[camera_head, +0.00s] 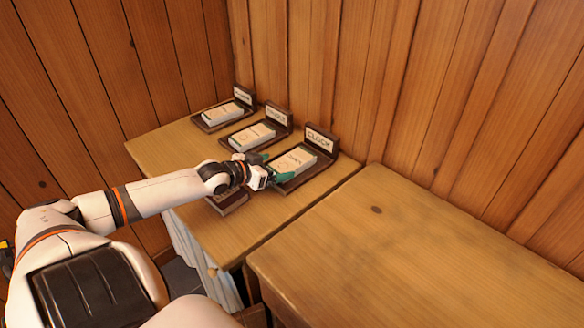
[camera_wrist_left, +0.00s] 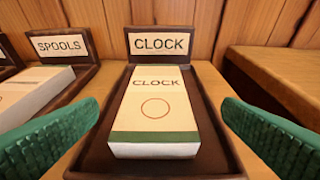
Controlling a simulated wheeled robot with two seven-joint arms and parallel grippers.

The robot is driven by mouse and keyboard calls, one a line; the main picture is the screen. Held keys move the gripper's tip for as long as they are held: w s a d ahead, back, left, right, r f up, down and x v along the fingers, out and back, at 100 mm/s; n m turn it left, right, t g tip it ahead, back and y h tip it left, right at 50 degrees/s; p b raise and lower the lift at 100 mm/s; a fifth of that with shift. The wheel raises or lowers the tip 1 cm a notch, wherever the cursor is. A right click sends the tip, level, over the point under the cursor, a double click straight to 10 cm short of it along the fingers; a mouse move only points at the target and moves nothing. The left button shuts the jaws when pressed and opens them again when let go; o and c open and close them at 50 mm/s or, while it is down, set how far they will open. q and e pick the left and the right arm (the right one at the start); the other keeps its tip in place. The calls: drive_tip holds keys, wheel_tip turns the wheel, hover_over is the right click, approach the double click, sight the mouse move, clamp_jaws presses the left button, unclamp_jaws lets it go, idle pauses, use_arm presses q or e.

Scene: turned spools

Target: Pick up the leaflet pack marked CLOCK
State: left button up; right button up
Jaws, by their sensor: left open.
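The leaflet pack marked CLOCK (camera_head: 294,162) lies flat in a dark tray at the right end of a row. In the left wrist view the pack (camera_wrist_left: 154,112) is cream with a green band at its near end and a circle on its face. A CLOCK sign (camera_wrist_left: 159,44) stands behind it on the tray's raised back. My left gripper (camera_head: 281,166) is open, with its green fingers on either side of the pack. In the left wrist view the fingers (camera_wrist_left: 160,104) show apart from the pack, with nothing between them but pack and tray. My right gripper is not in view.
A pack (camera_head: 252,136) in the SPOOLS tray lies to the left, and another pack (camera_head: 222,114) lies beyond it. A bare wooden tabletop (camera_head: 420,260) is at right. Plank walls stand behind.

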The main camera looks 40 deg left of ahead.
sight(290, 162)
use_arm(q)
drive_tip(key=shift+a+b+x, duration=0.2)
drive_tip(key=shift+b+x, duration=0.7)
drive_tip(key=shift+x, duration=2.3)
drive_tip(key=shift+r, duration=0.2)
drive_tip(key=c, duration=1.1)
